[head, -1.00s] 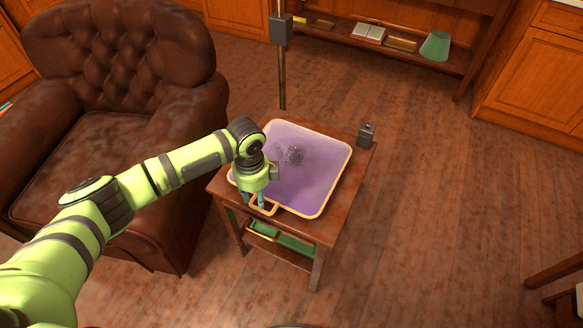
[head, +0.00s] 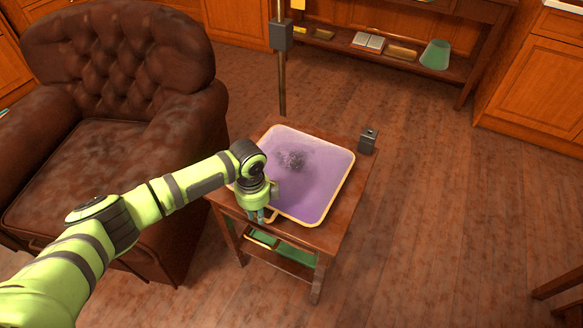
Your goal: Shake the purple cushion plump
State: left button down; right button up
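The purple cushion (head: 312,185) has a pale yellow edge and a dark speckled patch near its far left part. It lies on the small wooden side table (head: 340,215). A yellow loop (head: 273,216) shows at its near left edge. My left gripper (head: 258,216) points down at that edge, beside the loop. Its teal fingers look close together, and the wrist covers part of the cushion's left side. I cannot tell whether the fingers hold the loop. My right gripper is out of view.
A small grey box (head: 368,141) stands at the table's far right corner. A green item (head: 290,246) lies on the shelf below. A brown leather armchair (head: 113,60) is close on the left, and a metal pole (head: 281,80) stands behind. Floor to the right is clear.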

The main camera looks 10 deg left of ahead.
pick_arm(q)
jog(key=w+d+r+p, duration=0.1)
jog(key=w+r+p, duration=0.1)
jog(key=r+p, duration=0.8)
jog(key=w+d+r+p, duration=0.1)
jog(key=w+r+p, duration=0.1)
jog(key=r+p, duration=0.9)
jog(key=w+d+r+p, duration=0.1)
jog(key=w+r+p, duration=0.2)
jog(key=r+p, duration=0.7)
notch_tip(320, 180, up, 11)
jog(key=shift+r+p, duration=0.1)
jog(key=shift+p, duration=0.2)
dwell(0.5)
jog(key=shift+w, duration=0.15)
dwell(1.0)
